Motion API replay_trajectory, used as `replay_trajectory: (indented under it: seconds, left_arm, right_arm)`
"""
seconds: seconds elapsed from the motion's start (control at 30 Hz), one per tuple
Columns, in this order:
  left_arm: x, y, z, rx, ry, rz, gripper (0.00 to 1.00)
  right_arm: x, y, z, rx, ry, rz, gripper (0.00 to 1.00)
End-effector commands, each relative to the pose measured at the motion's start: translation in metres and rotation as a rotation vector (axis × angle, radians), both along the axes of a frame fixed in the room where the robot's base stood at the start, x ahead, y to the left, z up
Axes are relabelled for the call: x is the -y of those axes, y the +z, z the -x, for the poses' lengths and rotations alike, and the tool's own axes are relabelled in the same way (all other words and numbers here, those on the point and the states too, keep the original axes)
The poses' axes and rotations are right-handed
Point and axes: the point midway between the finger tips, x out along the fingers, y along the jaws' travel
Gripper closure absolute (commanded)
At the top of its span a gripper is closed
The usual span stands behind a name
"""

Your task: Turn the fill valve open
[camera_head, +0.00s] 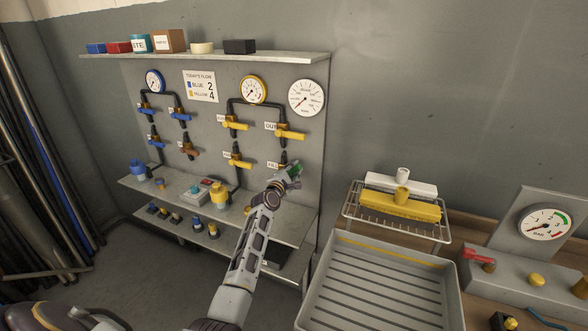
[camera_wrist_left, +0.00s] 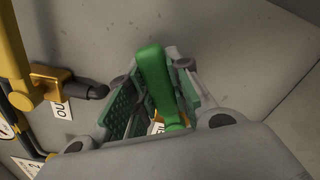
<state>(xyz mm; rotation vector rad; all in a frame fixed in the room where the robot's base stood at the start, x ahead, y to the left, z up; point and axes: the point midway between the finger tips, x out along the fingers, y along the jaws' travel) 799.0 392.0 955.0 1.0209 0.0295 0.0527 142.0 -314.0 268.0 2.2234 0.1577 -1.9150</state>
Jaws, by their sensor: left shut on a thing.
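The fill valve is on the wall panel at lower right, its label partly hidden by my left gripper (camera_head: 285,177). Its green handle (camera_head: 295,169) shows at the gripper's tip. In the left wrist view the green handle (camera_wrist_left: 155,80) stands between the two green-padded fingers, and the gripper (camera_wrist_left: 152,100) is shut on it. The valve body is mostly hidden behind the fingers, so its exact turn is unclear. My right gripper is not in view.
A yellow-handled valve (camera_head: 291,134) sits above, and another yellow-handled valve (camera_head: 239,161) to the left. A shelf with a yellow-capped bottle (camera_head: 220,195) lies below. A grey tray (camera_head: 452,292) and wire rack (camera_head: 440,233) stand at right.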

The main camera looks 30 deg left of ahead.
Motion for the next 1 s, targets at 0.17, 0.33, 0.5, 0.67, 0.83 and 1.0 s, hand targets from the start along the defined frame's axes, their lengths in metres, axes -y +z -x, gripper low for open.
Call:
replay_trajectory:
  seconds: [0.17,0.33,0.5,0.67,0.83,1.0]
  left_arm:
    - [-0.002,0.006,0.000,0.003,-0.002,0.092,1.00]
    - [-0.005,0.009,0.000,0.007,-0.001,0.168,1.00]
    - [-0.009,0.013,0.001,0.011,-0.002,0.248,1.00]
    - [-0.014,0.018,0.001,0.016,-0.001,0.340,1.00]
    - [-0.020,0.023,0.001,0.023,-0.001,0.462,1.00]
    - [-0.028,0.028,0.002,0.031,-0.001,0.588,1.00]
  right_arm:
    - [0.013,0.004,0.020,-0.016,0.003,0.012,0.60]
    - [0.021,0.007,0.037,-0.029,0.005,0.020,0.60]
    - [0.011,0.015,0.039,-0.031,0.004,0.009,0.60]
    - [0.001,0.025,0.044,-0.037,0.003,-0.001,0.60]
    - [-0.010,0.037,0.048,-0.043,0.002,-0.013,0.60]
    - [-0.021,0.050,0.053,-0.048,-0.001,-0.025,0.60]
